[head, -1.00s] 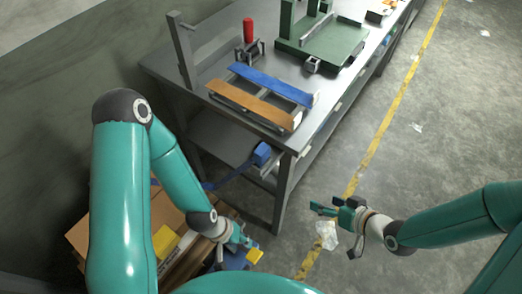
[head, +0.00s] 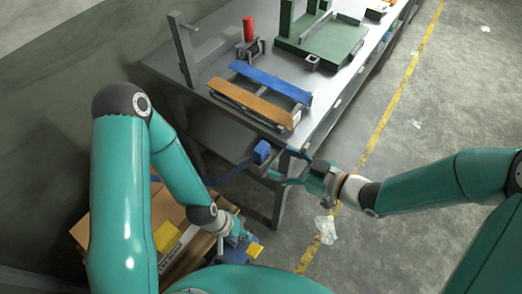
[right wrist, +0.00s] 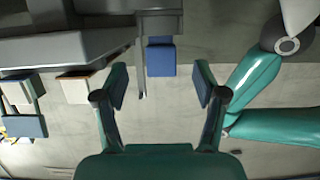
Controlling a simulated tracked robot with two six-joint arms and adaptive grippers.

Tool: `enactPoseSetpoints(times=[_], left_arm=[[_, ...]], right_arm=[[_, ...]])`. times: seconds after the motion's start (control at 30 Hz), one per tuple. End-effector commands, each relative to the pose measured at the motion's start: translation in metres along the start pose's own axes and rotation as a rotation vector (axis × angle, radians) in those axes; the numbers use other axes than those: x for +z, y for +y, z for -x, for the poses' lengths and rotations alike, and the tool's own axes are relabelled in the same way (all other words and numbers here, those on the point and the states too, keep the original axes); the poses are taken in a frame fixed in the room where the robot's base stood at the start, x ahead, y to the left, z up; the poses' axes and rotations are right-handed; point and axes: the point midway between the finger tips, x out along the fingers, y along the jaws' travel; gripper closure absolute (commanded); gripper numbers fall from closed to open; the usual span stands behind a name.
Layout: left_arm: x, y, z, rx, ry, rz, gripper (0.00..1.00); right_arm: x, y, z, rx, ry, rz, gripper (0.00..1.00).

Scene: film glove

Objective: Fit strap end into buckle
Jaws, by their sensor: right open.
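In the right wrist view the block (right wrist: 161,60) shows ahead, between the finger lines. My right gripper (head: 288,167) is open and empty, just right of the block and apart from it; its fingers frame the right wrist view (right wrist: 161,84). My left gripper (head: 240,236) is low at the lower left, beside a small yellow piece (head: 254,250). Whether its jaws hold anything is unclear. I cannot make out the strap end.
The metal bench (head: 212,72) carries a blue bar (head: 270,83), an orange-brown bar (head: 250,103), a red-handled tool (head: 249,30) and a green fixture (head: 322,42). A cardboard box (head: 172,212) stands at lower left. The floor right of the bench is mostly clear.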

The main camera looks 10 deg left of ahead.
Motion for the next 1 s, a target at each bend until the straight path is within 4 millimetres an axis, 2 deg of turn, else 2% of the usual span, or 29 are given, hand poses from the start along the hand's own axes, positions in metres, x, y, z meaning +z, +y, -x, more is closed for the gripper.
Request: enactPoseSetpoints(times=[0.1,0.33,0.5,0.63,0.9,0.93,1.0], left_arm=[[0.0,0.001,0.002,0.0,0.0,0.0,0.63],[0.0,0.003,0.007,0.0,0.0,0.0,0.63],[0.0,0.007,0.018,0.0,0.0,0.0,0.63],[0.0,0.007,0.02,0.0,0.0,0.0,0.63],[0.0,0.007,0.019,0.0,0.0,0.0,0.63],[0.0,0.007,0.019,0.0,0.0,0.0,0.63],[0.0,0.007,0.019,0.0,0.0,0.0,0.63]], right_arm=[[0.0,-0.001,-0.014,-0.002,0.0,-0.001,0.29],[-0.003,-0.001,-0.027,-0.002,-0.001,-0.001,0.29],[-0.008,-0.002,-0.051,-0.003,-0.002,-0.001,0.29],[-0.006,-0.002,-0.066,-0.001,-0.001,-0.001,0.29],[-0.005,-0.001,-0.07,0.002,0.0,-0.001,0.29],[-0.005,-0.001,-0.07,0.002,0.0,-0.002,0.31],[-0.005,-0.001,-0.07,0.002,0.0,-0.002,0.43]])
